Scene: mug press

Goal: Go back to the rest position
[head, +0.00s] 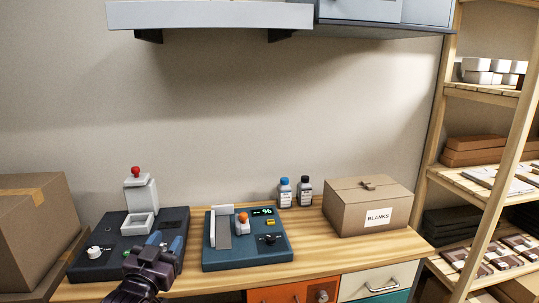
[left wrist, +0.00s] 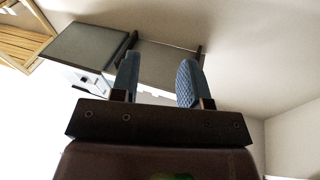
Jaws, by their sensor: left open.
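My left gripper (head: 165,243) is in the head view at lower left, in front of the dark machine (head: 100,243) with a red knob on its column. Its blue fingers are open, and I see nothing between them. In the left wrist view the two fingers of the gripper (left wrist: 160,80) stand apart and point up toward the wall shelf and ceiling. The gripper hides part of the machine's right side. My right gripper is not in either view.
A blue device (head: 245,258) with an orange knob and green display stands mid-table. Two small bottles (head: 285,195) and a BLANKS box (head: 365,210) stand to its right. A large carton (head: 35,230) is at far left, wooden shelving (head: 480,190) at right. A wall shelf (head: 210,16) hangs above.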

